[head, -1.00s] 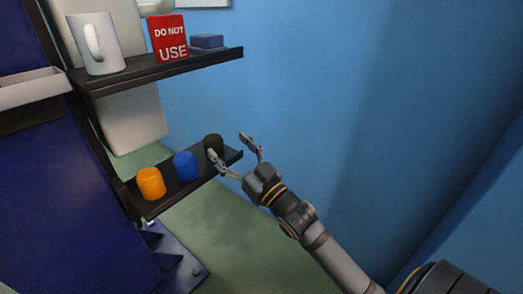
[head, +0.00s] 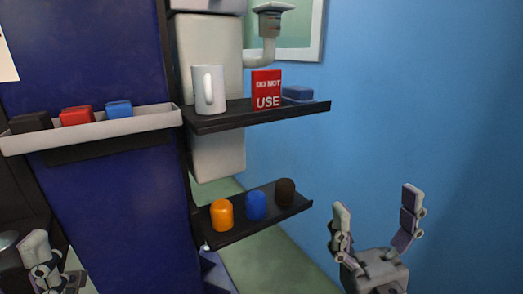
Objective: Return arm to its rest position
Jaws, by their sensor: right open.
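My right gripper (head: 376,222) is at the lower right of the head view. Its two fingers point up and stand wide apart with nothing between them. It is to the right of the lower shelf and apart from it, in front of the blue wall. Part of my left gripper (head: 37,255) shows at the lower left edge; the rest is cut off, so its jaw state is unclear.
The lower black shelf (head: 241,229) holds an orange (head: 222,216), a blue (head: 256,206) and a dark brown cup (head: 285,193). The upper shelf (head: 225,122) holds a white mug (head: 209,90), a red "DO NOT USE" sign (head: 267,89) and a blue block (head: 298,93). A white tray (head: 100,131) holds blocks.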

